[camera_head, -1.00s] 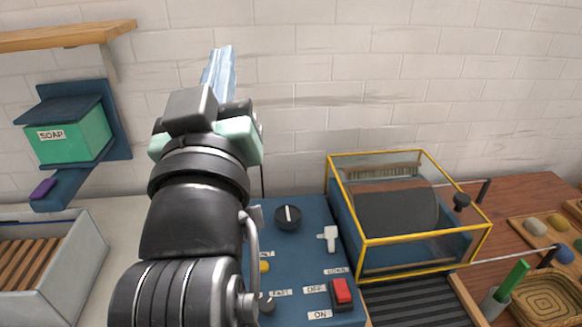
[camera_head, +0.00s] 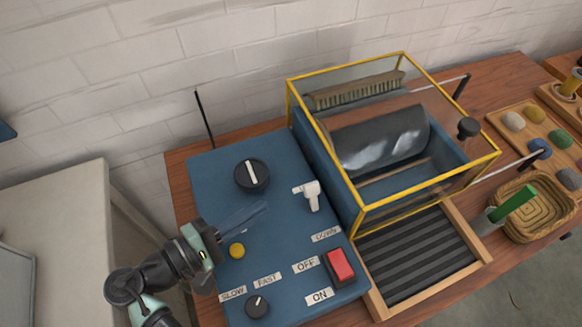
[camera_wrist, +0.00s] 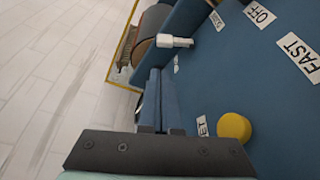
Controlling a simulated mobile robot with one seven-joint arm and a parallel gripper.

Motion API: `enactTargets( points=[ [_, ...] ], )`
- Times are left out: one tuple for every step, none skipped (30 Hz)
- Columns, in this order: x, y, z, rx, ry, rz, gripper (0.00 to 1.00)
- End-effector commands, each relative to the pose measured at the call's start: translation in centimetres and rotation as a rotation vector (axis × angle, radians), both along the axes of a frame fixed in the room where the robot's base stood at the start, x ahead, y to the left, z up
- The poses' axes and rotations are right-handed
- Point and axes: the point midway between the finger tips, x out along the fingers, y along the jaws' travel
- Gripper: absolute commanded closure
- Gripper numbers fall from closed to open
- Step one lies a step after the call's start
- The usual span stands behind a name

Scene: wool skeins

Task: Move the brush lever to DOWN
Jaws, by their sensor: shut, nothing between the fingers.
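The brush lever (camera_head: 313,198) is a white handle on the right part of the blue control panel (camera_head: 215,168). It lies between a small, partly covered label above it and the DOWN label (camera_head: 326,234) below it. The white lever also shows in the wrist view (camera_wrist: 174,41), beyond the fingers. The brush (camera_head: 357,89) sits inside the yellow-framed clear case, above the dark drum (camera_head: 380,138). My gripper (camera_head: 264,207) is shut and empty, its blue fingers over the panel, left of the lever and apart from it. The shut fingers also show in the wrist view (camera_wrist: 157,76).
A black dial (camera_head: 252,175), yellow button (camera_head: 237,250), small speed knob (camera_head: 257,306) and red ON/OFF switch (camera_head: 340,265) surround the panel's middle. The yellow-framed case (camera_head: 362,218) stands close right of the lever. A thin black rod (camera_head: 205,118) rises behind the panel.

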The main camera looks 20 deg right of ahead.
Motion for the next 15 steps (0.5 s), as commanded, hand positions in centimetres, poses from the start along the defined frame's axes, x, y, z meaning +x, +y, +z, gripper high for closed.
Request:
enactTargets(
  points=[
    [-0.2,0.0,-0.1,-0.008,0.006,-0.002,1.0],
    [-0.2,0.0,-0.1,-0.011,0.006,-0.002,1.0],
    [-0.2,0.0,-0.1,-0.012,0.007,-0.003,1.0],
    [-0.2,0.0,-0.1,-0.011,0.006,-0.003,1.0],
    [-0.2,0.0,-0.1,-0.011,0.006,-0.002,1.0],
    [-0.2,0.0,-0.1,-0.011,0.005,-0.003,1.0],
    [-0.2,0.0,-0.1,-0.01,0.006,-0.003,1.0],
    [-0.2,0.0,-0.1,-0.01,0.006,-0.003,1.0],
    [-0.2,0.0,-0.1,-0.009,0.005,-0.002,1.0],
    [-0.2,0.0,-0.1,-0.009,0.005,-0.002,1.0],
    [-0.2,-0.1,-0.1,-0.009,0.005,-0.002,1.0],
    [-0.1,-0.2,-0.1,-0.009,0.005,-0.004,1.0],
    [-0.1,-0.4,-0.1,-0.009,0.005,-0.005,1.0],
    [0.0,-0.6,-0.1,-0.009,0.005,-0.006,1.0],
    [0.1,-1.0,-0.1,-0.009,0.005,-0.006,1.0]
  ],
)
